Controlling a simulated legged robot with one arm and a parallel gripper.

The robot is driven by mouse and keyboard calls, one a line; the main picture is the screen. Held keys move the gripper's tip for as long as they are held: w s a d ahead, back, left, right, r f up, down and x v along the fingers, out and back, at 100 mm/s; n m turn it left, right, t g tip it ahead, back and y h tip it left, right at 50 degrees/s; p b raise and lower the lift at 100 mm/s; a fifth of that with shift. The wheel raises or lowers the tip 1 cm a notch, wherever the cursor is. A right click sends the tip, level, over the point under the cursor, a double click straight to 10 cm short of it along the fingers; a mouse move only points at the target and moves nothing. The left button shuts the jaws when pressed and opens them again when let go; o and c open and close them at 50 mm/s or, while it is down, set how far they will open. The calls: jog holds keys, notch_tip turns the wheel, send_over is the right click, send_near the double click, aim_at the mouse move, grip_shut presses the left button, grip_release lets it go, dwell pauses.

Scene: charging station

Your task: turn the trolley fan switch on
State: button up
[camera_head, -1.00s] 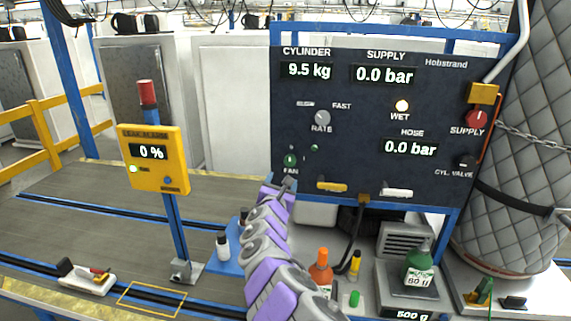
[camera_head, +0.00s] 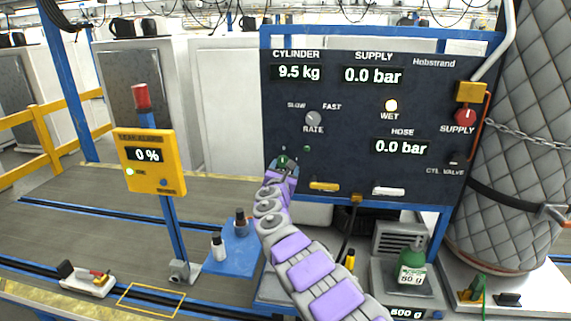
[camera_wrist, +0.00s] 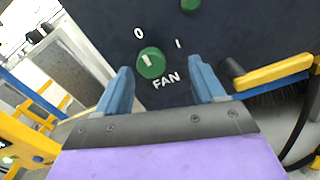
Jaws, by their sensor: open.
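The fan switch (camera_wrist: 151,63) is a round green knob with a pale mark, on a dark panel above the label FAN. In the wrist view its mark points toward the 0; the I is to its right. My gripper (camera_wrist: 164,80) is open, with its blue fingers on either side of the knob and not closed on it. In the head view my gripper (camera_head: 283,163) is at the lower left of the dark panel (camera_head: 345,105), and its fingers partly hide the fan switch (camera_head: 284,160).
A yellow-handled brush (camera_wrist: 272,72) hangs right of my gripper in the wrist view. The rate knob (camera_head: 313,118) is above the fan switch. A yellow meter box (camera_head: 152,162) on a blue post stands to the left. Bottles stand on a blue mat (camera_head: 230,258) below.

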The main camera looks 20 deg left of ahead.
aim_at(282, 163)
jog(key=w+a, duration=0.1)
jog(key=a, duration=0.1)
jog(key=w+a+f+p, duration=0.1)
jog(key=a, duration=0.1)
jog(key=shift+w, duration=0.35)
jog(key=shift+w+r, duration=0.2)
jog(key=shift+w, duration=0.35)
jog(key=shift+w+d+r+p, duration=0.1)
jog(key=shift+w+d+p, duration=0.15)
jog(key=shift+d, duration=0.25)
jog(key=shift+w+d+p, duration=0.25)
jog(key=shift+d, duration=0.2)
jog(key=shift+a+f, duration=0.2)
jog(key=shift+a, duration=0.3)
jog(key=shift+a+f, duration=0.15)
jog(key=shift+a, duration=0.35)
jog(key=shift+c, duration=0.4)
jog(key=shift+w+d+r, duration=0.15)
jog(key=shift+d+r, duration=0.05)
jog(key=shift+d, duration=0.45)
jog(key=c, duration=0.4)
jog(key=shift+d, duration=0.1)
jog(key=shift+c, duration=1.1)
jog(key=shift+a, duration=0.2)
jog(key=c, duration=0.4)
